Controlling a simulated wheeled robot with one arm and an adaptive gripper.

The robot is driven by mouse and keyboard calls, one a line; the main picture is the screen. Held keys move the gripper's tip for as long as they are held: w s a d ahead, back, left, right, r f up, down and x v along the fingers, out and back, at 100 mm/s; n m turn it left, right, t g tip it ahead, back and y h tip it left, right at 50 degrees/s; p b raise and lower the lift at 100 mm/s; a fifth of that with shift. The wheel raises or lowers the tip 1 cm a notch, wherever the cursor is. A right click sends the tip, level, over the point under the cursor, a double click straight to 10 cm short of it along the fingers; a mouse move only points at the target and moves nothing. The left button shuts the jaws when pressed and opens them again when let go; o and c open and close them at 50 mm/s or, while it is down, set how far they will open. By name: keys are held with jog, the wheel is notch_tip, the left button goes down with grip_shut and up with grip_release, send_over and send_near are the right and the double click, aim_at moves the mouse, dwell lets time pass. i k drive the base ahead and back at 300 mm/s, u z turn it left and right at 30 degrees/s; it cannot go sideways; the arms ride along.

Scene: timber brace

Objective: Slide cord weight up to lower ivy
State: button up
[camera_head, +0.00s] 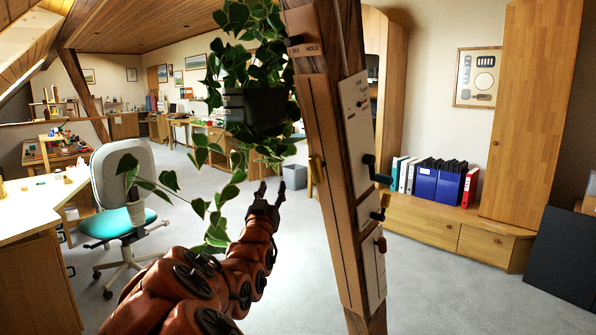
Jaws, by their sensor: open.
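The ivy (262,62) trails from a dark hanging pot (258,108) left of the timber brace (345,90). A wooden panel (335,215) with a long upright slot is on the brace's left face. A small yellow piece (316,169) sits partway along this slot and looks like the cord weight; the cord itself is not clear. My gripper (271,190) is open and empty, pointing up, below the pot and left of the yellow piece. It appears apart from the yellow piece. Ivy strands hang close to its left.
A lettered plate (304,48) is high on the brace. A desk (35,205) and a chair (125,190) stand left. Open floor lies behind my gripper.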

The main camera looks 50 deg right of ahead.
aim_at(317, 166)
jog(key=u, duration=0.9)
jog(key=i, duration=0.5)
jog(key=z, duration=1.6)
